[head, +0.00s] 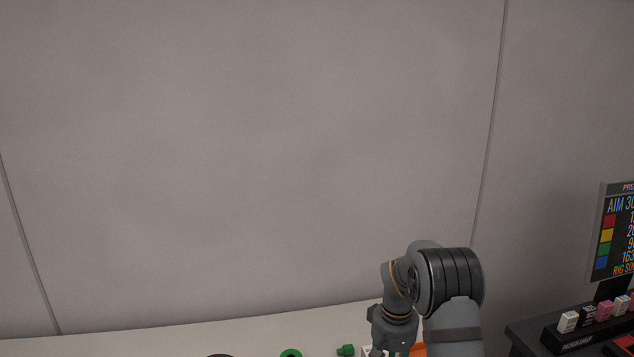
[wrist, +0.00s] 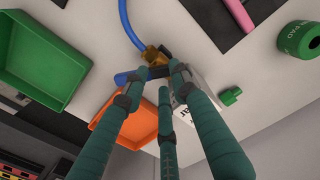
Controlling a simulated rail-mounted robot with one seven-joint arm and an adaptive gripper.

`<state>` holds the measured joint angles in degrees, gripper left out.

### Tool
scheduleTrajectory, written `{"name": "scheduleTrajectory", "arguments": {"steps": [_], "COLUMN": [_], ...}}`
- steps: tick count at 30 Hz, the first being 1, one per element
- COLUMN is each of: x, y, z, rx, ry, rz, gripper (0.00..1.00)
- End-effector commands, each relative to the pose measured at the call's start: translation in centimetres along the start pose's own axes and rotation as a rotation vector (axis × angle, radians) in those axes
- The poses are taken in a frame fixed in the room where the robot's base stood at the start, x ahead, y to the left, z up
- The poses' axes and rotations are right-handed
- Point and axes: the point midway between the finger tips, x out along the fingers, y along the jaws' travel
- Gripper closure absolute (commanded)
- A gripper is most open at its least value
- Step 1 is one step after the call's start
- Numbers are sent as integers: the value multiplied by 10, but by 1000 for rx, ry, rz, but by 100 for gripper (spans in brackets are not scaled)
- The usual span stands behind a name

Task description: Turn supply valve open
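In the wrist view, a brass valve body (wrist: 156,56) sits at the end of a blue hose, with a blue lever handle (wrist: 129,76) extending to its left. My gripper (wrist: 152,86) has teal fingers with dark tips, spread apart and holding nothing that I can see. The fingertips point toward the valve and lie just below it in the picture. One tip overlaps the brass part's edge; I cannot tell whether it touches. In the head view, my gripper (head: 384,343) is at the bottom edge, partly cut off, and the valve does not show.
An orange tray (wrist: 128,126) and a white box (wrist: 209,106) lie close around the fingers. A green bin (wrist: 43,55) is at left, a small green part (wrist: 230,96) and a green cylinder (wrist: 298,40) at right. A display panel (head: 617,232) stands far right.

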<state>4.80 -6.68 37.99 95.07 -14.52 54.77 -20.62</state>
Motion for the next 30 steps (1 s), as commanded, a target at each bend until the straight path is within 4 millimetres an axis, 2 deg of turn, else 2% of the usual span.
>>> {"name": "scheduleTrajectory", "arguments": {"steps": [5, 15, 26, 30], "x": [-14, -58, -60, -68], "y": [0, 0, 0, 0], "z": [0, 0, 0, -1], "rx": [0, 0, 0, 0], "ry": [0, 1, 0, 2], "rz": [0, 0, 0, 0], "gripper": [72, 72, 72, 72]}}
